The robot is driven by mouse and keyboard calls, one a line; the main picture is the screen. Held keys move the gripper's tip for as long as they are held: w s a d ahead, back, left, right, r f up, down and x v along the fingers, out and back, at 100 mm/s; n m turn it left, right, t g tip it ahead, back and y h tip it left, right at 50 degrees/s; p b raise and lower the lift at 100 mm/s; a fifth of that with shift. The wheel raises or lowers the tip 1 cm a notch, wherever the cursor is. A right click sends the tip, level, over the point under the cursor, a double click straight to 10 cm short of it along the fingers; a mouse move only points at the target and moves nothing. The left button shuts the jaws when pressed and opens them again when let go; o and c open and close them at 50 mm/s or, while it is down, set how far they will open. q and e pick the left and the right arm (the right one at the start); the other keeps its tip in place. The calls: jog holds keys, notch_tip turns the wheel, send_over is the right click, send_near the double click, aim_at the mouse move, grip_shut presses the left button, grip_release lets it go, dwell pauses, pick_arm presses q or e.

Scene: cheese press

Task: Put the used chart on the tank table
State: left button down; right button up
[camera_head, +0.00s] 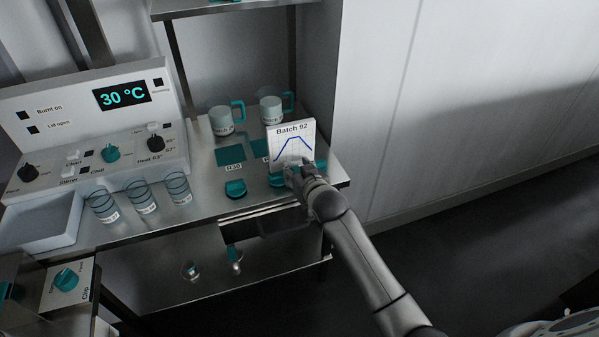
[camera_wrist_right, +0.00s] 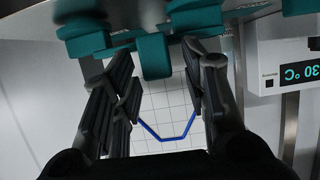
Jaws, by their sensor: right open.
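The chart (camera_head: 291,133) is a white card marked "Batch 92" with a blue curve on a grid. It stands nearly upright at the right end of the steel table, in a teal holder (camera_head: 277,180). My right gripper (camera_head: 300,166) is in front of the chart's lower part. In the right wrist view the fingers of my right gripper (camera_wrist_right: 158,75) are spread, with the gridded chart (camera_wrist_right: 163,105) showing between them. Whether they touch it I cannot tell. No table in view is labelled as the tank table. My left gripper is not in view.
The steel table (camera_head: 203,203) also carries a control panel (camera_head: 75,115) reading 30 °C, several glass beakers (camera_head: 142,198), two mugs (camera_head: 221,120) and a white tray (camera_head: 42,222). A second teal holder (camera_head: 235,188) is left of the chart. Open floor (camera_head: 470,220) lies right.

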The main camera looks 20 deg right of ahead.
jog(key=v, duration=1.2)
jog(key=shift+p, duration=0.45)
jog(key=shift+d, duration=0.1)
jog(key=s+f+g, duration=0.2)
jog(key=s+f, duration=0.3)
jog(key=f, duration=0.7)
jog(key=s+f+n+g, duration=0.1)
jog(key=s+f+g, duration=0.3)
jog(key=f, duration=0.8)
jog(key=s+f+g, duration=0.1)
jog(key=s+f, duration=0.5)
jog(key=f, duration=0.6)
jog(key=s+d+f+g, duration=0.1)
jog(key=s+f, duration=0.4)
jog(key=s, duration=0.5)
jog(key=s+d+f+g, duration=0.1)
jog(key=s+f+g, duration=0.1)
jog(key=s+f, duration=0.4)
jog(key=s+d+f+n+g, duration=0.1)
jog(key=s+f, duration=0.5)
jog(key=s, duration=1)
jog(key=shift+s+d+g, duration=0.2)
jog(key=shift+d+g, duration=0.35)
jog(key=shift+g, duration=0.25)
